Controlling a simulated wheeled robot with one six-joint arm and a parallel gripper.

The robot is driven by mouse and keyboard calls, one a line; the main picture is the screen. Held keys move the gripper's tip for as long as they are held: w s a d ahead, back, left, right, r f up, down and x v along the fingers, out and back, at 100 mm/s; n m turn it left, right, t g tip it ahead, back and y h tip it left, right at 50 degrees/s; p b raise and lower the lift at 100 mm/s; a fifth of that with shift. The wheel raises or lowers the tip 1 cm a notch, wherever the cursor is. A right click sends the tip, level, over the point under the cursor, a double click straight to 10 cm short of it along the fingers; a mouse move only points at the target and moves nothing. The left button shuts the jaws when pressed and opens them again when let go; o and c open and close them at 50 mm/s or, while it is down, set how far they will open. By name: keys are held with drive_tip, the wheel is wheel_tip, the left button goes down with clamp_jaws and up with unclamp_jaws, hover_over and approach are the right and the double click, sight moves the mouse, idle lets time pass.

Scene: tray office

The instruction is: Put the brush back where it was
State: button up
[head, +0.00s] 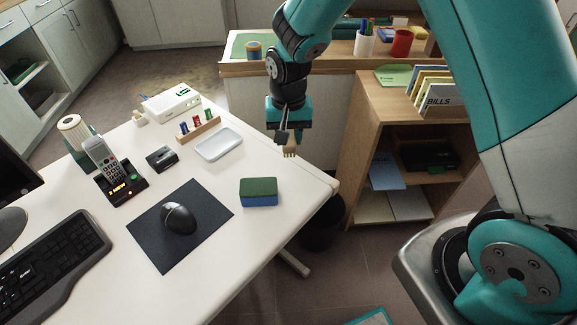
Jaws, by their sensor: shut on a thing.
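My gripper (289,134) is shut on a small brush and holds it near the right back edge of the white desk. The brush's tan bristles (290,152) show below the fingers and point down. Most of its handle is hidden by the gripper. I cannot tell how high the brush is above the desk edge, or whether it touches anything.
On the desk (222,240) are a white tray (218,145), a wooden rack (199,131), a green-and-blue sponge (258,192), a mouse (179,219) on a dark mat (155,245) and a phone (101,160). A wooden shelf unit (362,150) stands to the right.

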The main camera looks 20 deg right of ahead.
sight(289, 175)
wheel_tip(289, 175, down, 11)
drive_tip(key=shift+r, duration=0.2)
drive_tip(key=shift+f, duration=0.15)
drive_tip(key=o, duration=0.9)
drive_tip(key=shift+o, duration=0.2)
wheel_tip(289, 175, up, 12)
drive_tip(key=shift+f, duration=0.1)
drive_tip(key=s+a+r+n+y, duration=0.2)
drive_tip(key=s+a+r+n, duration=0.15)
drive_tip(key=s+r, duration=0.6)
drive_tip(key=s+r+n+y, duration=0.1)
drive_tip(key=s+r+n, duration=0.2)
drive_tip(key=s, duration=0.4)
drive_tip(key=s+a+r+n+y, duration=0.1)
drive_tip(key=s+r+n, duration=0.3)
drive_tip(key=s+r, duration=0.2)
drive_tip(key=shift+s+r, duration=0.2)
drive_tip(key=shift+s, duration=0.85)
